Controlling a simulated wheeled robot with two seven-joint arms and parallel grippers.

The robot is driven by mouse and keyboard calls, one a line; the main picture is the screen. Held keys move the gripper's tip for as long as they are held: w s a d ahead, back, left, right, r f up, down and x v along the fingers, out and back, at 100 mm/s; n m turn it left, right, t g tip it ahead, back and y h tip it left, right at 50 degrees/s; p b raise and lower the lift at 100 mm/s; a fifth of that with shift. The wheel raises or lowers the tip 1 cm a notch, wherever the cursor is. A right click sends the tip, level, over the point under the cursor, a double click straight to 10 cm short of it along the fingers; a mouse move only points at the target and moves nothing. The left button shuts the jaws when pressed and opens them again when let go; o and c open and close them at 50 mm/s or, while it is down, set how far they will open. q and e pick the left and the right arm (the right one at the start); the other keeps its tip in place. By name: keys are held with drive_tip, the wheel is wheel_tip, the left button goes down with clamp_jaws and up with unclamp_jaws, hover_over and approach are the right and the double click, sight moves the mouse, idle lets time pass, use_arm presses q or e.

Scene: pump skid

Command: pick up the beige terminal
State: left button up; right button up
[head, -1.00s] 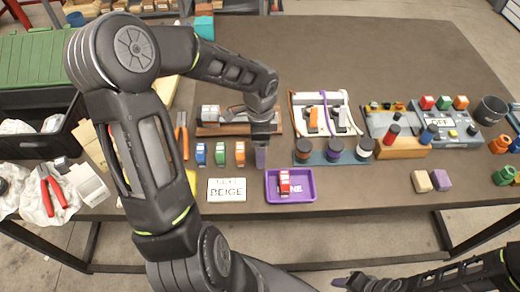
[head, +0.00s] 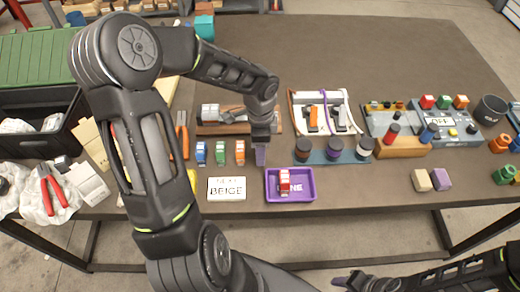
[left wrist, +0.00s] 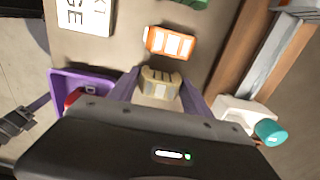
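The beige terminal (left wrist: 160,83) shows in the left wrist view between the two fingers of my left gripper (left wrist: 160,88). The fingers stand on either side of it, with narrow gaps seeming to show. In the head view the left gripper (head: 261,155) points down at the right end of the terminal row and hides the beige terminal. The right gripper (head: 352,283) is low at the front, its fingers too unclear to judge. A white card (head: 226,188) reads BEIGE.
Blue (head: 201,154), green (head: 220,152) and orange (head: 239,152) terminals stand in a row to the left. A purple tray (head: 303,192) holding a red terminal (head: 284,181) lies just in front. A dark rack (head: 332,157) with several round pieces is to the right.

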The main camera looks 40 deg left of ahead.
use_arm(q)
drive_tip(key=c, duration=0.9)
wheel_tip(320, 180, up, 10)
drive_tip(key=shift+r, duration=0.1)
drive_tip(key=shift+d, duration=0.1)
idle(0.6)
